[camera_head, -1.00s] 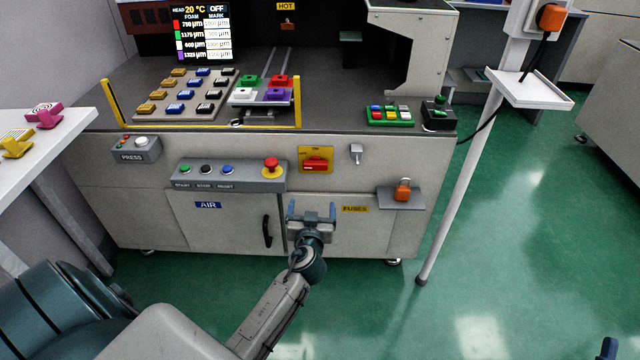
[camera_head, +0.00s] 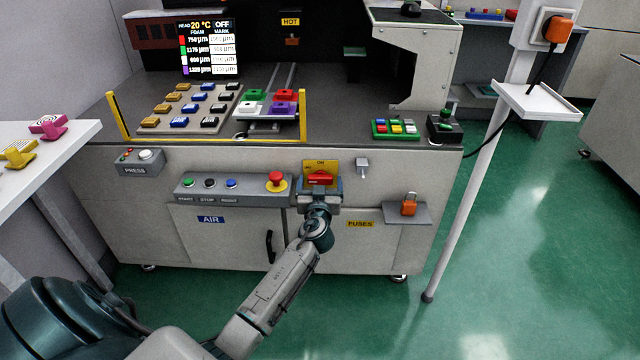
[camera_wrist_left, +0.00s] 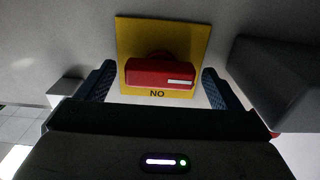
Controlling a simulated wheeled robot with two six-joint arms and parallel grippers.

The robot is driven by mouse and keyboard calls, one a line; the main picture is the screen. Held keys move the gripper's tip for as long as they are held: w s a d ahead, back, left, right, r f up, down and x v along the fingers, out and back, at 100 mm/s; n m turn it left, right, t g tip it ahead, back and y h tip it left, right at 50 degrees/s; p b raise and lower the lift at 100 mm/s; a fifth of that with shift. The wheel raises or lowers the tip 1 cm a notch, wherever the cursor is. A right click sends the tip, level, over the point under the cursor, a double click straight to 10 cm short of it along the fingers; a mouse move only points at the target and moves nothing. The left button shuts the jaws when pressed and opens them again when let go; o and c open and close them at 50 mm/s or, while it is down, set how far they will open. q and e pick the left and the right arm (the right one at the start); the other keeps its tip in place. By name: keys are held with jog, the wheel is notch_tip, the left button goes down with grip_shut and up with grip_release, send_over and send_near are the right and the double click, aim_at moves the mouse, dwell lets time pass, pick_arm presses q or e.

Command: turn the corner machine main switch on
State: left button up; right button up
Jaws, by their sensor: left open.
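The main switch (camera_head: 319,178) is a red bar handle on a yellow plate (camera_head: 309,165) on the machine's front panel. My left gripper (camera_head: 321,184) is open just in front of the switch and partly covers the plate's lower part. In the wrist view its blue-padded fingers (camera_wrist_left: 158,84) stand on either side of the handle, with gaps; contact is not seen. My right gripper is out of view.
A red emergency button (camera_head: 276,178) on the grey button box is left of the switch. A small grey knob (camera_head: 362,164) is right of it. An orange padlock (camera_head: 408,204) sits on a shelf lower right. A white post (camera_head: 470,190) stands farther right.

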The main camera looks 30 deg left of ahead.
pick_arm(q)
jog(key=shift+w, duration=0.1)
jog(key=c, duration=1)
